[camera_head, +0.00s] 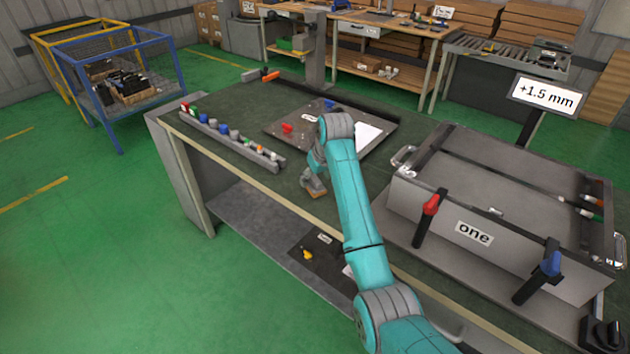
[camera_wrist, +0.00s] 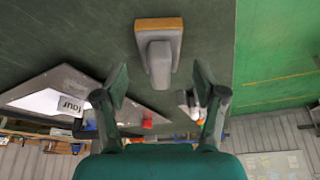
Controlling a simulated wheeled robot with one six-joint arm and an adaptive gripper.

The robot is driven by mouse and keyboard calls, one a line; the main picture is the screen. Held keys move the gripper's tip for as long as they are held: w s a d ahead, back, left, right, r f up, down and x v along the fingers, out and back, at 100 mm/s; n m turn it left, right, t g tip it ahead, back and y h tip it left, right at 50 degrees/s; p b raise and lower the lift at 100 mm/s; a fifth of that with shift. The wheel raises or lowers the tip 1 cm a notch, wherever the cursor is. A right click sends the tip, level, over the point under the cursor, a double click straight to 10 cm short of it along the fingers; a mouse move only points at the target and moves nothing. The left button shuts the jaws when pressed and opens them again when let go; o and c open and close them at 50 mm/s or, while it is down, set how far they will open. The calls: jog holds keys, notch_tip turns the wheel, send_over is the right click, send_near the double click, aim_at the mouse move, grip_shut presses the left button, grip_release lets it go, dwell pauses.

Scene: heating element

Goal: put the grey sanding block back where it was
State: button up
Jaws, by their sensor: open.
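The grey sanding block (camera_wrist: 160,62) lies on the dark green bench top, with a grey grip and an orange-brown edge. In the head view the block (camera_head: 317,193) shows just below my gripper (camera_head: 312,178), near the bench's front edge. In the wrist view my gripper (camera_wrist: 158,88) has its two fingers spread apart, with nothing between their tips. The block is beyond the fingertips, roughly centred between them. The head view does not show clearly how far the fingers are from it.
A rail of small coloured items (camera_head: 232,134) runs along the bench's left side. A dark tray (camera_head: 280,119) with a red item and a white sheet lies behind my arm. A large grey box fixture labelled "one" (camera_head: 440,212) stands at the right.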

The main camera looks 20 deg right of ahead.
jog(key=v, duration=1)
